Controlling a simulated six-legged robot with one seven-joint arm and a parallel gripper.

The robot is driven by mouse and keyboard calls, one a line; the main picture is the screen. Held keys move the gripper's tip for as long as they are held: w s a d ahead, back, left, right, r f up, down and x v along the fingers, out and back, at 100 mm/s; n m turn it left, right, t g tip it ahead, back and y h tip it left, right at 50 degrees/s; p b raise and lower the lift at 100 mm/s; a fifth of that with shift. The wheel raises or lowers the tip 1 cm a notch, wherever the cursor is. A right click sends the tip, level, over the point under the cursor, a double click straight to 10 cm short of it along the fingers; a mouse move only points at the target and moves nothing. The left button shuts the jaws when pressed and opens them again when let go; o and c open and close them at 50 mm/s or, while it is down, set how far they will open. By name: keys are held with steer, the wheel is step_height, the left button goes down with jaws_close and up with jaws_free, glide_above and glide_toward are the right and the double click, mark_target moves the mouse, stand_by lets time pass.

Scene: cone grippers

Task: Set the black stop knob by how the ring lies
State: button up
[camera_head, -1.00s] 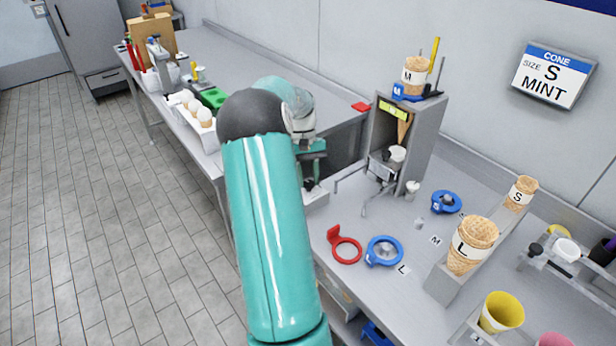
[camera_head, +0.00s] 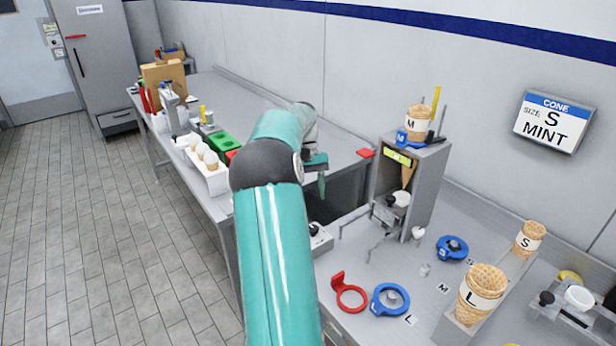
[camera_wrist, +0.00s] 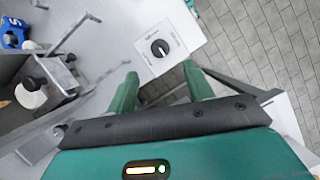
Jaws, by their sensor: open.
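The black stop knob (camera_wrist: 160,48) sits on a square white plate (camera_wrist: 172,30) in the wrist view. A pale pointer line shows on it, with small unreadable marks around. The knob also shows in the head view (camera_head: 314,229). My gripper (camera_wrist: 160,70) is open and empty, its green fingers above and short of the knob, apart from it. In the head view, a red ring (camera_head: 338,299) with an upright tab lies flat on the counter. A blue ring (camera_head: 378,304) lies beside it near the L label, and another blue ring (camera_head: 441,252) lies farther back.
A grey cabinet (camera_head: 431,180) with a lever and white cup stands right of my gripper. Cones marked L (camera_head: 481,291) and S (camera_head: 529,240) stand in a rack. The wall sign (camera_head: 552,122) reads cone size S mint. A dark gap lies between the counters.

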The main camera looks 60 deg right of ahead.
steer(key=v, duration=0.5)
stand_by(0.5)
